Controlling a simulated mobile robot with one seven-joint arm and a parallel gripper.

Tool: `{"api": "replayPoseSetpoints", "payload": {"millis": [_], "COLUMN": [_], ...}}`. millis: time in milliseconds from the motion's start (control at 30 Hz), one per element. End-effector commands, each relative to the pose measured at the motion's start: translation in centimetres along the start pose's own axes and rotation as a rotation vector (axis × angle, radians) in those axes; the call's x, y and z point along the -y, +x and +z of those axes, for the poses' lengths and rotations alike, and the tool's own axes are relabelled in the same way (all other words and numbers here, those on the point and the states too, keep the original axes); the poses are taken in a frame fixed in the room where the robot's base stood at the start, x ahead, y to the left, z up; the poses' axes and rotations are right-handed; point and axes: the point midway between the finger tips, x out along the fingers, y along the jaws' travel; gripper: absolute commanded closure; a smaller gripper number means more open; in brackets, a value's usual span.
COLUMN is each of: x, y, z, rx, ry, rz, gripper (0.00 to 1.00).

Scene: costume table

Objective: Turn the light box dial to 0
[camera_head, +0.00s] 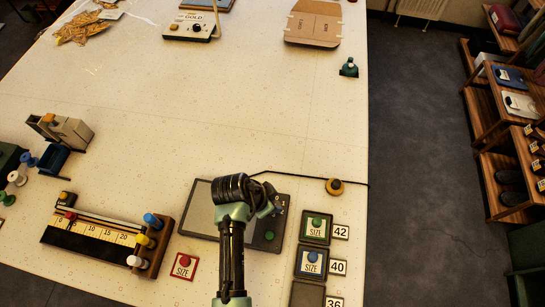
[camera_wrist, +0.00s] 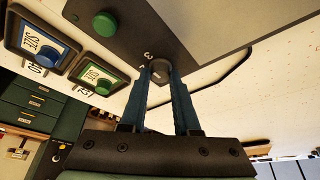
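The light box (camera_head: 200,214) is a dark flat panel with a pale grey screen and a green button (camera_head: 269,235), lying near the table's front edge. Its small dark dial (camera_wrist: 159,67) shows in the wrist view, with a pale "3" printed beside it; my gripper mostly hides it in the head view. My gripper (camera_wrist: 162,77) reaches down to the dial with its two blue fingers close together, one on each side of it. They appear shut on the dial. The dial's pointer setting cannot be read clearly.
Size frames with green (camera_head: 317,222) and blue (camera_head: 312,257) knobs stand right of the box. The table's middle is clear.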

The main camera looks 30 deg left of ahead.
Motion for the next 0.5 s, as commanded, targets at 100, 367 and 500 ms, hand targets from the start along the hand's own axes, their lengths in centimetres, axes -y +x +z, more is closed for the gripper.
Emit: {"api": "replayPoseSetpoints", "payload": {"millis": [100,367,500], "x": [-0.01,-0.04,-0.11], "y": [-0.01,-0.03,-0.08], "z": [-0.01,-0.03,-0.06], "rx": [0.000,0.000,0.000], "ry": [0.000,-0.006,-0.035], "rz": [0.000,-0.002,-0.014], "gripper": [1.00,1.00,1.00]}}
